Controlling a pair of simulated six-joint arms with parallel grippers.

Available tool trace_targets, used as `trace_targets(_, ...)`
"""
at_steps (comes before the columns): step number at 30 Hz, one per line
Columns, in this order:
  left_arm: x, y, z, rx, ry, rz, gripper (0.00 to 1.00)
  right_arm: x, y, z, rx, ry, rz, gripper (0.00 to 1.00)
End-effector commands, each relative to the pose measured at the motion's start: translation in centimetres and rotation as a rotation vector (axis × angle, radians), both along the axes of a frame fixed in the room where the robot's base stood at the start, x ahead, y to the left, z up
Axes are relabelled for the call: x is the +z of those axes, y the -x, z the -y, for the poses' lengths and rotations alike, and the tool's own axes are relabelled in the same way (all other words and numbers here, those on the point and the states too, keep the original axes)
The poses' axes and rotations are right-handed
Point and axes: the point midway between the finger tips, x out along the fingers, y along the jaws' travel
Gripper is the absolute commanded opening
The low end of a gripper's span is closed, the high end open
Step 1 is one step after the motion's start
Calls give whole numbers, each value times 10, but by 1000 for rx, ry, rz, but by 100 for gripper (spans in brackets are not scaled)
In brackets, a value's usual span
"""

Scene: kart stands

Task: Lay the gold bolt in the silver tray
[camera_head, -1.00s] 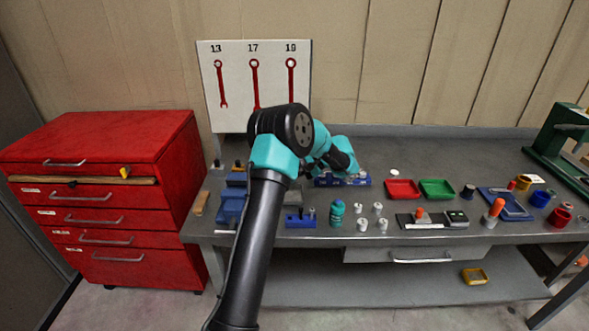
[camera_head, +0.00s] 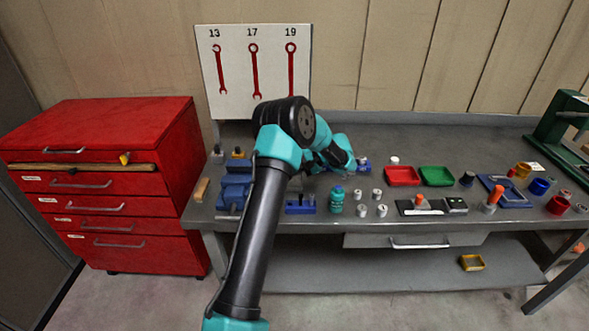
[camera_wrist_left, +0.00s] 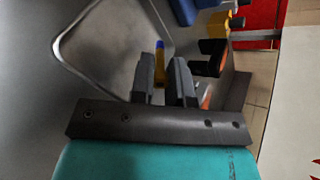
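My left arm reaches over the bench in the head view; its gripper is hidden behind its own wrist there. In the left wrist view my left gripper (camera_wrist_left: 168,72) shows two dark fingers with a narrow gap. A grey metal surface with a raised, rounded rim (camera_wrist_left: 62,43), which looks like the silver tray, lies to the left of the fingers. My right gripper is not in view.
Red bin (camera_head: 402,176) and green bin (camera_head: 436,176) stand right of the arm. A teal bottle (camera_head: 337,200) and several small metal pieces stand near the front. Blue bins (camera_head: 232,193) are at the left. The red cabinet (camera_head: 100,190) stands beside the bench (camera_head: 460,140).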

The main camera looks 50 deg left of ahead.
Motion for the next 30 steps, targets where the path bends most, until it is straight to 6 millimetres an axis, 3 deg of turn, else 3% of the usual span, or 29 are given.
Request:
trace_targets(9, 0, 0, 0, 0, 0, 0, 46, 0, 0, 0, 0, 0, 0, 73)
trace_targets(20, 2, -3, 3, -1, 0, 1, 46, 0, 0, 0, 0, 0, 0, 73)
trace_targets(30, 26, -31, 30, -2, -1, 2, 46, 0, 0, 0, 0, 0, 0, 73)
